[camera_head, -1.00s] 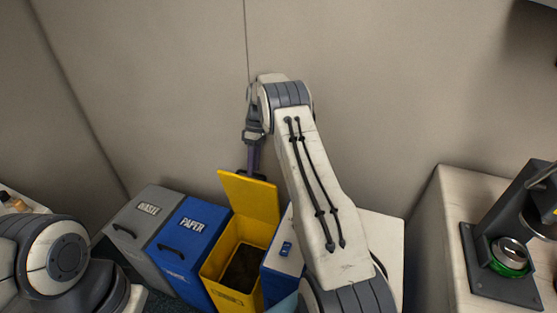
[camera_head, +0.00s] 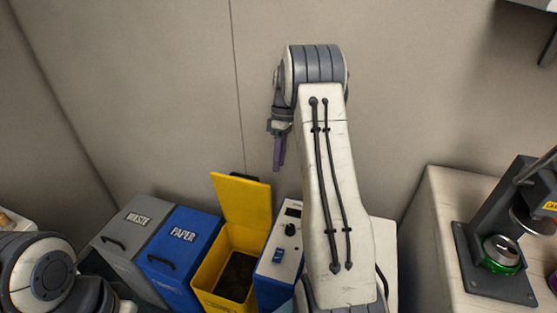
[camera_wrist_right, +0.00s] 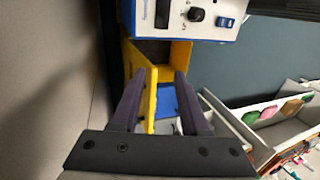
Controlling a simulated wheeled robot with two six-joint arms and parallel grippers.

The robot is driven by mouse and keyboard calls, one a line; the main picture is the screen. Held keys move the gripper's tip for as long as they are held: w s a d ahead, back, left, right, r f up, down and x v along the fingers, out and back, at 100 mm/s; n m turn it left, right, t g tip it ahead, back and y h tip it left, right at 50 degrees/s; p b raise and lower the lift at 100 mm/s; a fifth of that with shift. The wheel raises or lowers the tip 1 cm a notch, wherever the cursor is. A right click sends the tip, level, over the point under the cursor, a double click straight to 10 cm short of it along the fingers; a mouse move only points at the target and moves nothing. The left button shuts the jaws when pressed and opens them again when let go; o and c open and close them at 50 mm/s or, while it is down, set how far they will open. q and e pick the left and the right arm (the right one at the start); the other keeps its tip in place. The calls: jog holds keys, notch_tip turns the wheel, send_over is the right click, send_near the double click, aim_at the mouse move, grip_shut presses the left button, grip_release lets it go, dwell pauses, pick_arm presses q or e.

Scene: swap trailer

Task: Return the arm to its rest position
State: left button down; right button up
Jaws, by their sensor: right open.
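My right arm (camera_head: 335,190) rises from the bottom and bends over at the top. Its gripper (camera_head: 278,165) hangs down in front of the wall, above the yellow bin. In the right wrist view the two purple fingers of the right gripper (camera_wrist_right: 158,105) are spread apart with nothing between them. My left arm (camera_head: 45,275) shows only partly at the lower left; its gripper is out of the picture.
A grey waste bin (camera_head: 128,240), a blue paper bin (camera_head: 185,245) and an open yellow bin (camera_head: 243,205) stand in a row. A white and blue device (camera_head: 283,255) is beside them. A counter (camera_head: 437,240) at right bears a dark press-like machine (camera_head: 490,225) with a green-rimmed part.

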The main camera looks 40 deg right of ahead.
dwell(0.3)
jog(key=s+a+r+h+p, duration=0.15)
jog(key=a+r, duration=0.25)
jog(key=a, duration=0.4)
jog(key=s+a+r+p, duration=0.2)
jog(key=s+a+r, duration=0.15)
jog(key=a, duration=0.55)
jog(key=s+a+r+p, duration=0.1)
jog(key=a+r, duration=0.3)
jog(key=a, duration=0.4)
jog(key=s+a+r+t+p, duration=0.1)
jog(key=s+a, duration=0.3)
jog(key=s, duration=0.6)
jog(key=s+a+r+t+p, duration=0.1)
jog(key=s+a+p, duration=0.2)
jog(key=s, duration=0.8)
jog(key=a, duration=0.2)
jog(key=shift+a+r, duration=0.25)
jog(key=shift+a, duration=0.05)
